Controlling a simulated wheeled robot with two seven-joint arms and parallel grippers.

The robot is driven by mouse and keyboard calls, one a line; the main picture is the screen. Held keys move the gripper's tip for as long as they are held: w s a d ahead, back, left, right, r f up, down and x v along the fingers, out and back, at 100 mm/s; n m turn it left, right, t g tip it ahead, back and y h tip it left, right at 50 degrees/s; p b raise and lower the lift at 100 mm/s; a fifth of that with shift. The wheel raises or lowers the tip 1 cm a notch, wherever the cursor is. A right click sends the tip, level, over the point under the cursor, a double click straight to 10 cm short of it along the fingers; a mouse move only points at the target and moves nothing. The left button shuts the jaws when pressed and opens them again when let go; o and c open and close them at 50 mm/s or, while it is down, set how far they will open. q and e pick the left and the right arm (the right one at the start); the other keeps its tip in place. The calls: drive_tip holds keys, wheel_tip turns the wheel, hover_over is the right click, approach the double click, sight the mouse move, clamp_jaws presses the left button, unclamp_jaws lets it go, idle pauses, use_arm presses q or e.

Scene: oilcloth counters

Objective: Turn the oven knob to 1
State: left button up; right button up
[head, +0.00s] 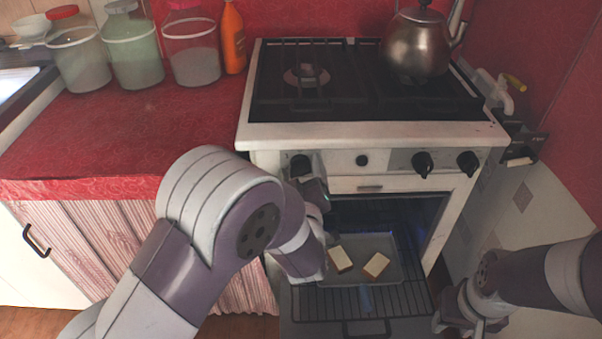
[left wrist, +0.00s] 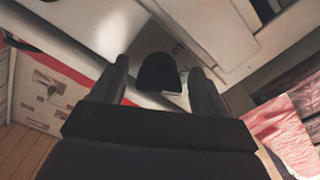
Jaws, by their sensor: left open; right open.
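A black knob (head: 300,165) sits at the left end of the stove's white front panel. My left gripper (head: 312,190) is at this knob, partly hidden by its own wrist. In the left wrist view the dark rounded knob (left wrist: 158,72) lies between the two open fingers of my left gripper (left wrist: 159,80), with a gap on each side. A small dark mark shows on the panel beside the knob, too small to read surely. My right gripper (head: 462,318) is low at the right, beside the oven, open and empty.
The oven (head: 385,215) stands open, with a tray (head: 398,270) holding two bread slices on the rack. More black knobs (head: 423,163) are on the panel's right. A kettle (head: 417,45) stands on the stove top. Jars (head: 132,50) and an orange bottle (head: 233,40) stand on the red counter.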

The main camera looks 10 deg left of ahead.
use_arm(q)
drive_tip(key=c, duration=1.1)
drive_tip(key=shift+o, duration=0.2)
drive_tip(key=shift+r, duration=0.1)
drive_tip(key=m+p, duration=0.4)
drive_tip(key=m, duration=0.1)
drive_tip(key=shift+r+m, duration=0.1)
drive_tip(key=shift+m, duration=0.2)
drive_tip(key=m+p, duration=0.3)
drive_tip(key=m, duration=0.1)
drive_tip(key=shift+m, duration=0.3)
drive_tip(key=shift+m+p, duration=0.55)
drive_tip(key=shift+m, duration=0.25)
drive_tip(key=shift+f, duration=0.2)
